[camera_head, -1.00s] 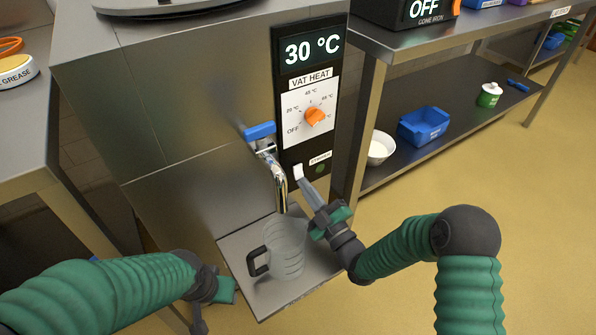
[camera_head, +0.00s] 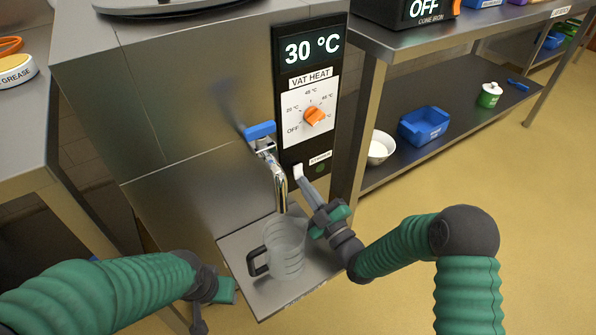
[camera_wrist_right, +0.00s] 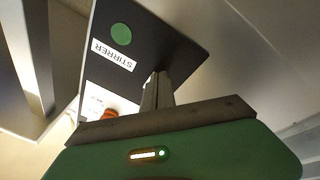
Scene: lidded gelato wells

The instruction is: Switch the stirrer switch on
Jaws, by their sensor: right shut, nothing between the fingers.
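The stirrer switch (camera_head: 298,169) is a small white rocker low on the black control panel, in the head view. A dark green lamp (camera_head: 320,168) sits to its right and also shows in the wrist view (camera_wrist_right: 121,34), near the STIRRER label (camera_wrist_right: 114,56). My right gripper (camera_head: 302,179) is shut and empty, its fingertips right at the switch's lower edge. I cannot tell whether they touch it. In the wrist view the shut fingers (camera_wrist_right: 157,92) reach up to the panel and hide the switch. My left gripper (camera_head: 223,291) is low at the left; its jaws are unclear.
A blue-handled tap (camera_head: 260,131) and its spout are just left of the switch. A clear jug (camera_head: 286,258) stands below on the tray (camera_head: 238,255). An orange heat knob (camera_head: 313,116) is above. A shelf with a blue tub (camera_head: 424,126) is at right.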

